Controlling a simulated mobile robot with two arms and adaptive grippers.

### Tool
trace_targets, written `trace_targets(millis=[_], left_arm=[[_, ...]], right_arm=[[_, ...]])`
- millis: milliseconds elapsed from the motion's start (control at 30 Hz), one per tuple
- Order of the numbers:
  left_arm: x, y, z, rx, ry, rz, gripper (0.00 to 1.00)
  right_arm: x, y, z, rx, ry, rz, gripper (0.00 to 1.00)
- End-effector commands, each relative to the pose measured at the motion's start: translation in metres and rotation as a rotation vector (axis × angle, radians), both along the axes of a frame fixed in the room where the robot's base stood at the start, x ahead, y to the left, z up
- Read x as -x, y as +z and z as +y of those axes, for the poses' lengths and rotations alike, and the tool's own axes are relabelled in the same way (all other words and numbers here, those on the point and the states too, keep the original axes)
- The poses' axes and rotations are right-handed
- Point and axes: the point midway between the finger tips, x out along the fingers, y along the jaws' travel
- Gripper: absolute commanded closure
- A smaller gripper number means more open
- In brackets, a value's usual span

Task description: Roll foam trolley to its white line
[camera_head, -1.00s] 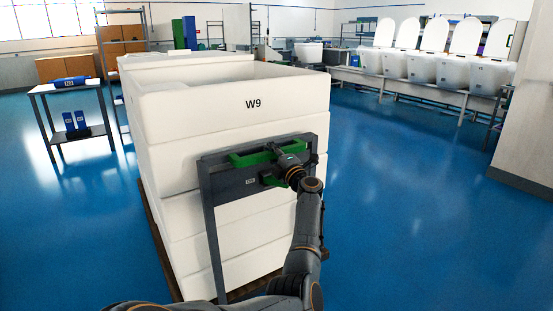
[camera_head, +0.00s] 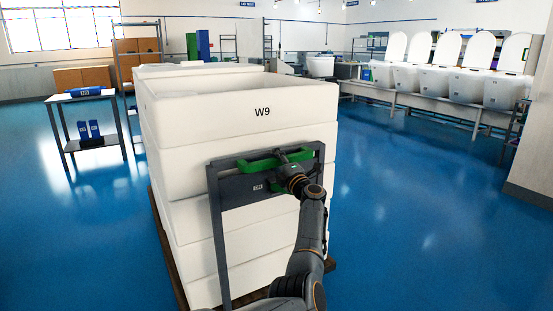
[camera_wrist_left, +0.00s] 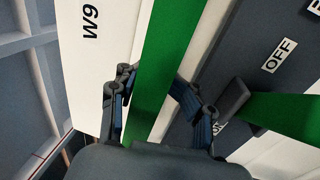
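The foam trolley (camera_head: 216,240) has a dark grey push frame with a green handle bar (camera_head: 242,163) and carries a tall stack of white foam blocks (camera_head: 245,148) marked W9. My left gripper (camera_head: 285,158) is at the right part of the bar. In the left wrist view, the green bar (camera_wrist_left: 168,60) runs between its two fingers (camera_wrist_left: 152,85), one on each side, close to it. Whether they press on the bar is unclear. My right gripper is out of view. No white floor line shows.
A grey table (camera_head: 78,97) with blue items stands at the left. A long bench (camera_head: 410,92) with several white toilets runs along the back right. A pale pillar (camera_head: 535,150) is at the right edge. Blue floor is clear on both sides of the trolley.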

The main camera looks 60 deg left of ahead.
Motion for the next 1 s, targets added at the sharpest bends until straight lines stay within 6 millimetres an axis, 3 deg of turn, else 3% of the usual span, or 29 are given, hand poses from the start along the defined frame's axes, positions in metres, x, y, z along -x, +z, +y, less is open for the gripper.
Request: trace_targets(millis=[567,733,1000], left_arm=[[-0.002,0.004,-0.008,-0.007,-0.005,-0.004,0.53],[0.0,-0.002,-0.032,-0.006,-0.005,-0.005,0.53],[0.006,-0.013,-0.088,-0.005,-0.002,-0.003,0.53]], right_arm=[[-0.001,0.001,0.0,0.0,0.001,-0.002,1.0],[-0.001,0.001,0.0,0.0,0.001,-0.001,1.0],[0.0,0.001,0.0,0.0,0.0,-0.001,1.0]])
